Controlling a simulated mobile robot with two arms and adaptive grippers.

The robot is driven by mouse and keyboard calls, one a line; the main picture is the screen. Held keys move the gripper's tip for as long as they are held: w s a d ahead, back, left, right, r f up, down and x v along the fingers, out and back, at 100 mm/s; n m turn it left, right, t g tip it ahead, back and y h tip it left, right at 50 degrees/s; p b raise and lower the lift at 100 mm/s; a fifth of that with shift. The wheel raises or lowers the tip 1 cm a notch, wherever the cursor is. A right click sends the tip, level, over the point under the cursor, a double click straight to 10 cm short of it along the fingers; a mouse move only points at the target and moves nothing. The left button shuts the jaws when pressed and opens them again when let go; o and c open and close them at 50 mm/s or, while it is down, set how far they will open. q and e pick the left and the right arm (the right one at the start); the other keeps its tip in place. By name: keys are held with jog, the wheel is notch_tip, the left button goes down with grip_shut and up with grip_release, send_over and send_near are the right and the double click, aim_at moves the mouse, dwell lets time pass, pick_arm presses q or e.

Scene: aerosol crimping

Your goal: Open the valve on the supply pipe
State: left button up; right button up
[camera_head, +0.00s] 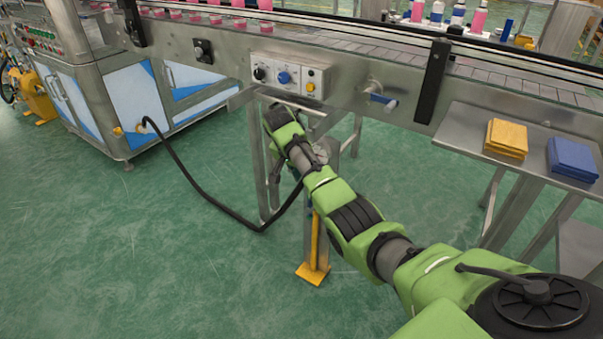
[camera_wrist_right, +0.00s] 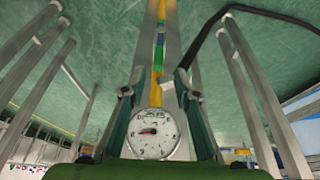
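A round white gauge (camera_wrist_right: 153,133) with a red mark sits on the pipe's line, close to the camera. My right gripper (camera_wrist_right: 160,80) is open, its fingers spread on either side of the gauge and pipe. I cannot tell whether they touch anything. A small grey part beside the right finger may be the valve handle; this is unclear. My right arm hides the valve area in the head view. My left gripper is not in view.
A conveyor frame with a control box (camera_head: 287,77) and a blue-handled lever (camera_head: 382,99) runs above. A black hose (camera_head: 205,190) hangs from the cabinet to the pipe area. A side shelf (camera_head: 465,128) holds yellow and blue pads.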

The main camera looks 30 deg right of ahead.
jog(key=shift+v, duration=1.25)
jog(key=shift+f, duration=0.15)
